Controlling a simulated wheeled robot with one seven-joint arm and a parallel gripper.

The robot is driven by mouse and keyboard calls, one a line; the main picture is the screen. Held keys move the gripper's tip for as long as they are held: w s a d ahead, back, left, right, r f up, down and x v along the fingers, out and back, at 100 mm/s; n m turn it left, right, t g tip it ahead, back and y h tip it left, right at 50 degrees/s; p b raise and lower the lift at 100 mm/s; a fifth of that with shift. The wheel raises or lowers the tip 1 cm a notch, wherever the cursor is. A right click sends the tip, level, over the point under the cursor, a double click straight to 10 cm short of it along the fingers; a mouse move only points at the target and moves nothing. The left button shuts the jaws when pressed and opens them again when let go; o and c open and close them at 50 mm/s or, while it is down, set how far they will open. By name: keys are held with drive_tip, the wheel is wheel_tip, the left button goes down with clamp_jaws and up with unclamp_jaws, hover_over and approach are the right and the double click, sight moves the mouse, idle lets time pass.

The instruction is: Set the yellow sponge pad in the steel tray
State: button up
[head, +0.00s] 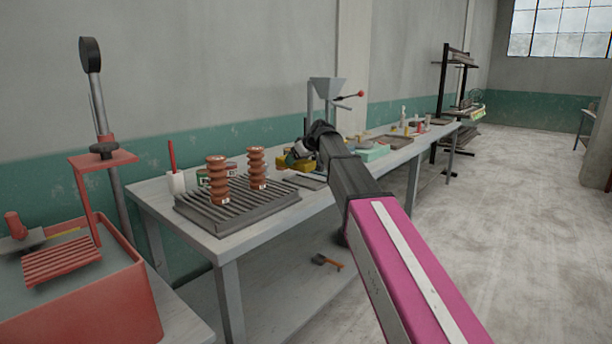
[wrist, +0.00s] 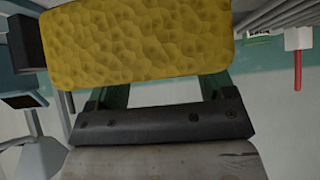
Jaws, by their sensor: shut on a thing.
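The yellow sponge pad (wrist: 135,42) fills the upper part of the wrist view, a rounded block with a dimpled face. My gripper (wrist: 160,88) is shut on it; its dark jaw base and green fingers show behind the pad. In the head view the pad (head: 285,163) shows as a small yellow patch beside my gripper (head: 298,158), over the grey table, partly hidden by it. A flat grey tray-like piece (head: 313,182) lies on the table below; I cannot tell if it is the steel tray.
A ribbed grey rack (head: 238,205) with two stacks of brown insulators (head: 217,180) stands on the table (head: 150,195). Open floor lies right.

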sight(306, 164)
drive_tip(key=d+f, duration=0.1)
drive_tip(key=d, duration=0.1)
drive_tip(key=d+f, duration=0.1)
drive_tip(key=shift+w+d+f, duration=0.15)
drive_tip(key=shift+d, duration=0.2)
drive_tip(key=shift+f, duration=1.95)
drive_tip(key=shift+f, duration=0.15)
drive_tip(key=o, duration=0.9)
drive_tip(key=shift+o, duration=0.5)
drive_tip(key=shift+d+r, duration=0.1)
drive_tip(key=shift+r, duration=0.2)
drive_tip(key=v, duration=1.1)
drive_tip(key=shift+s+d+r, duration=0.2)
drive_tip(key=shift+s+d, duration=0.05)
